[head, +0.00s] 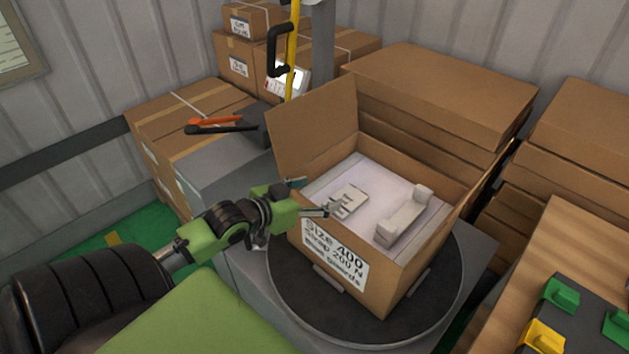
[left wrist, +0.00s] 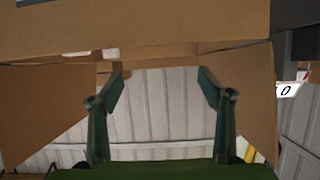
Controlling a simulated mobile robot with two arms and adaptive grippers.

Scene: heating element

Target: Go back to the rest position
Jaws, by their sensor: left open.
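My left gripper (head: 310,198) is beside the left wall of the open cardboard box (head: 345,290), close to its rim. In the left wrist view the gripper (left wrist: 160,85) has its two green fingers wide apart with nothing between them. I cannot tell whether it touches the box. The box is labelled "Size 400" and stands on a round dark turntable (head: 290,310). Inside it lies a pale insert with a small flat part (head: 348,201) at the left and a larger light block (head: 403,217) at the right. My right gripper is not seen.
Closed cartons stand behind (head: 440,85) and at the back left (head: 180,110). An orange-and-black tool (head: 215,126) lies on a grey surface. A yellow post (head: 293,50) rises behind the box. Green and yellow parts (head: 560,293) sit at the lower right.

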